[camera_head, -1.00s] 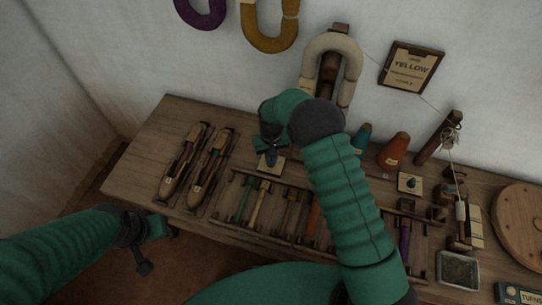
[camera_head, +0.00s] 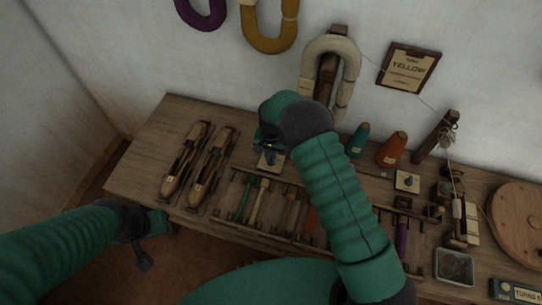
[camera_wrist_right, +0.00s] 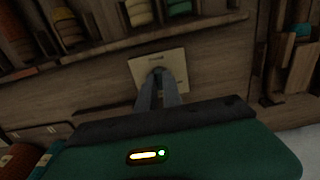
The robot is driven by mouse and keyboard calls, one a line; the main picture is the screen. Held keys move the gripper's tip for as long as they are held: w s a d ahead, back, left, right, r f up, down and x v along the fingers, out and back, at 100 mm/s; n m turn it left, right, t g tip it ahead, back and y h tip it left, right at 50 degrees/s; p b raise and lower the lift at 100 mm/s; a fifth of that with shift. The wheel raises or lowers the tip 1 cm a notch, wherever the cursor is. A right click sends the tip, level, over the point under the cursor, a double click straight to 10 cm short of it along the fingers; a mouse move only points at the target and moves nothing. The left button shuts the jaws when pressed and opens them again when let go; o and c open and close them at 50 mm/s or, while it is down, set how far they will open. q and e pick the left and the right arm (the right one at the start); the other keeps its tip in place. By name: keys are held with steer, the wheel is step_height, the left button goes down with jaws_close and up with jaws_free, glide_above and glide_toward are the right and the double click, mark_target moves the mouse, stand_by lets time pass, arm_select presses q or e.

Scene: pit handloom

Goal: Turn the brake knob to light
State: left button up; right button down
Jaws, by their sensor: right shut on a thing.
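The brake knob is a small dark knob on a pale square plate (camera_head: 278,165) at the back middle of the bench, and my right gripper (camera_head: 269,156) reaches down over it. In the right wrist view the fingers (camera_wrist_right: 159,78) are closed together on the knob at the middle of the pale plate (camera_wrist_right: 143,66). The fingers hide most of the knob, so its pointing direction cannot be read. My left gripper (camera_head: 155,222) hangs at the front left edge of the bench, away from the knob; its jaw opening cannot be made out.
Two wooden shuttles (camera_head: 186,160) lie left of the knob. A rack of coloured sticks (camera_head: 262,203) lies in front.

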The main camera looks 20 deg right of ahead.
stand_by(0.3)
steer(key=c, duration=1.5)
jaws_free()
step_height(320, 180, up, 17)
steer(key=p, duration=0.1)
steer(key=shift+f, duration=0.15)
